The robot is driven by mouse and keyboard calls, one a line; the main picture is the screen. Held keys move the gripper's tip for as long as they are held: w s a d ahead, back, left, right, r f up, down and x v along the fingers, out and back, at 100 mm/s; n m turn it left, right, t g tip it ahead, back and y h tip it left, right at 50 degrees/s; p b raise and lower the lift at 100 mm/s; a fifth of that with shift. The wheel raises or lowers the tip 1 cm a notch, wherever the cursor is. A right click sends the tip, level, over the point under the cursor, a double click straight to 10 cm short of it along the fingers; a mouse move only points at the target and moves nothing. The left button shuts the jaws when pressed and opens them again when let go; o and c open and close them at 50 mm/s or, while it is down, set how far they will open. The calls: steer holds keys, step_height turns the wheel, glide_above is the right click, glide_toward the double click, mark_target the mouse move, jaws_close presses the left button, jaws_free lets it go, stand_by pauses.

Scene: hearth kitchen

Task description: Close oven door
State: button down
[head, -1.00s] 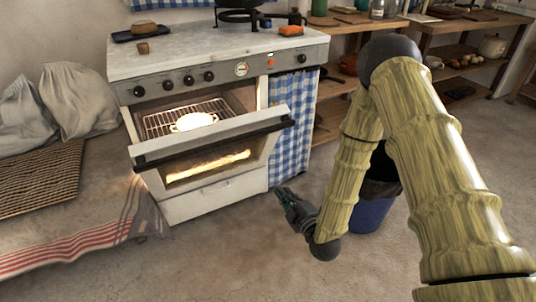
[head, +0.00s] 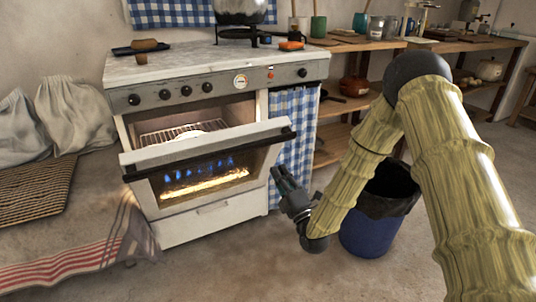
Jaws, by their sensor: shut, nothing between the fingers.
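The oven door (head: 205,172) is partly open, tilted outward from the top, with a dark handle bar along its upper edge. Through its glass I see blue flames and a bright glow. The oven (head: 195,112) is a white stove with a row of black knobs. Inside, above the door's top edge, a wire rack (head: 160,136) holds a white dish (head: 190,134), mostly hidden by the door. My gripper (head: 283,178) is shut and empty, just right of the door's right edge, in front of the blue checked curtain. I cannot tell whether it touches the door.
A blue bin (head: 366,236) with a black liner stands behind my arm at right. A striped cloth (head: 75,255) lies at lower left beside sacks (head: 75,110). Wooden shelves (head: 345,105) stand right of the stove.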

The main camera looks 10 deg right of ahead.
mark_target(265, 143)
steer(key=b+x, duration=0.2)
steer(key=x, duration=0.7)
steer(key=shift+b, duration=0.35)
